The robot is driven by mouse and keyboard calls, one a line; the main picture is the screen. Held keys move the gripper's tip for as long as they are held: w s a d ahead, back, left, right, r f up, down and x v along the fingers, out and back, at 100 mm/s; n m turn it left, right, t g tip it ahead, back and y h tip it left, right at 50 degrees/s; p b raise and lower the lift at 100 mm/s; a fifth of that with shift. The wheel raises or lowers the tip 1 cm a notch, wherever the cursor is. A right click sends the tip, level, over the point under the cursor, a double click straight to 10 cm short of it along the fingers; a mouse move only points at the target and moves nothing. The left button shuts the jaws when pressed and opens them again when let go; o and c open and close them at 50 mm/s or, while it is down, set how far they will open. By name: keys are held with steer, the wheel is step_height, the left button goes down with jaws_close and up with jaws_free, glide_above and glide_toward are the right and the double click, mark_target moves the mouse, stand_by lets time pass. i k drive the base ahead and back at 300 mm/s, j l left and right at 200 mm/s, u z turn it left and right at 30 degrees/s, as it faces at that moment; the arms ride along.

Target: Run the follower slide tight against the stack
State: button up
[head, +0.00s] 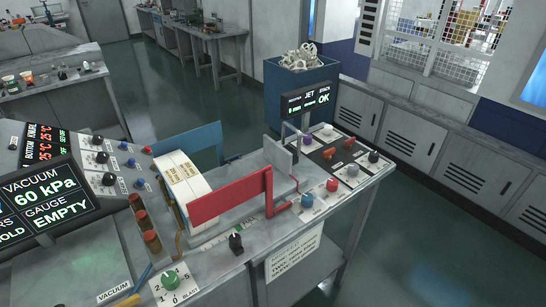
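A cream-white stack (183,184) with printed labels lies in a trough on the grey machine bench, left of centre. A red side rail (230,198) runs along the near side of the trough and a blue side rail (188,140) along the far side. A grey upright plate (280,156), which looks like the follower slide, stands on the trough bed to the right of the stack. A clear stretch of bed lies between them, so they appear apart. The red rail hides part of the bed and the stack's near side. My gripper is not in view.
A control panel (343,158) with several coloured knobs sits right of the plate, below a small display (306,97). A vacuum display (45,200) reads 60 kPa and EMPTY at left. A black knob (236,242) stands before the red rail. Green floor is free at right.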

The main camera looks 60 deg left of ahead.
mark_target(282, 158)
steer(key=u, duration=1.65)
